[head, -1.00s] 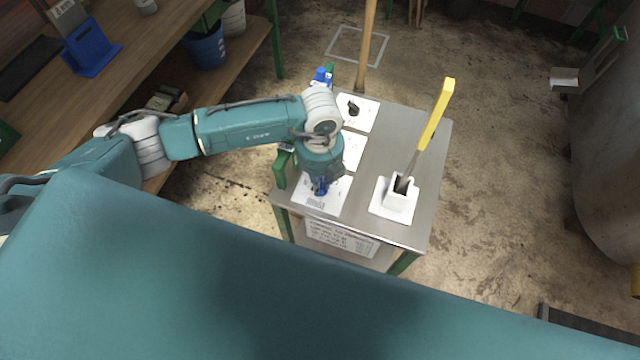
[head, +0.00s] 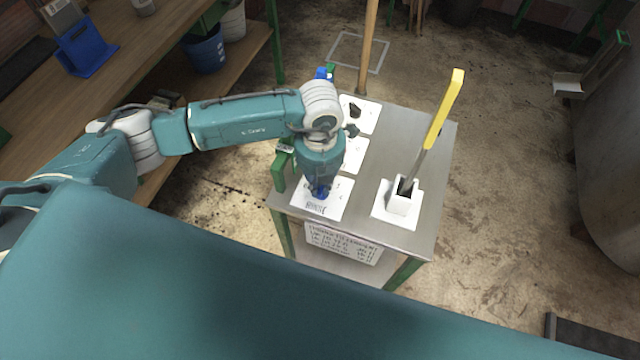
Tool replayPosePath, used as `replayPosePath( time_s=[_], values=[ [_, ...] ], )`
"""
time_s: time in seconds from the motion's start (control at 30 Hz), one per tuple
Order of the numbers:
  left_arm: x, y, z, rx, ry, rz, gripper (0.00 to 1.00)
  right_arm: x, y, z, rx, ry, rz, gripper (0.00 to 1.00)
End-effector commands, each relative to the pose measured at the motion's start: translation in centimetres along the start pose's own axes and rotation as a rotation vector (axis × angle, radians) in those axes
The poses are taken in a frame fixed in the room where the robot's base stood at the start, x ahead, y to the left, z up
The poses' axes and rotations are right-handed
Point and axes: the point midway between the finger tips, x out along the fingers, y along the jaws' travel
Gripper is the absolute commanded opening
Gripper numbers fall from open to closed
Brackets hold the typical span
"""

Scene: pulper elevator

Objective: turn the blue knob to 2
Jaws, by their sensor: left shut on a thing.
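The blue knob (head: 321,191) stands on a white plate (head: 326,209) at the near left of a metal-topped table. Only a bit of the knob shows below my gripper, and the number it points to cannot be read. My left gripper (head: 320,187) comes down from above and is shut on the knob. My right gripper is not in view.
On the same table (head: 412,128) a yellow-handled lever (head: 444,108) rises from a white block (head: 400,205). A black knob (head: 355,111) sits on a plate farther back. A wooden shelf (head: 160,60) stands at left; open floor lies right of the table.

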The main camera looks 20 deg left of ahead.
Motion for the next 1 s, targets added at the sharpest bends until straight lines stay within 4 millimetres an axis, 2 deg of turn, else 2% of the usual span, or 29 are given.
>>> replayPosePath(
  time_s=[0.2, 0.23, 0.3, 0.67, 0.77, 1.0],
  values=[
    [-0.2, 0.1, 0.2, -0.002, -0.005, 0.000, 0.00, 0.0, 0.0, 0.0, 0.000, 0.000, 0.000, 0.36],
    [-0.2, 0.1, 0.2, -0.003, -0.005, 0.000, 0.20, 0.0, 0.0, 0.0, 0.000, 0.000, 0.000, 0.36],
    [-0.2, 0.1, 0.2, -0.003, -0.005, 0.000, 0.33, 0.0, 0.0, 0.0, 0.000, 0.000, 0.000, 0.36],
    [-0.4, 0.0, 0.1, -0.002, -0.003, -0.001, 0.33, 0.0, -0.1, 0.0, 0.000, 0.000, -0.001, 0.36],
    [-1.6, 0.0, 0.2, -0.002, -0.005, -0.002, 0.33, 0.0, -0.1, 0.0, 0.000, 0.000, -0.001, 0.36],
    [-6.6, 0.0, 0.2, -0.002, -0.007, -0.001, 0.33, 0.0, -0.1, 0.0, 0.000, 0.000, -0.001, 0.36]
  ],
)
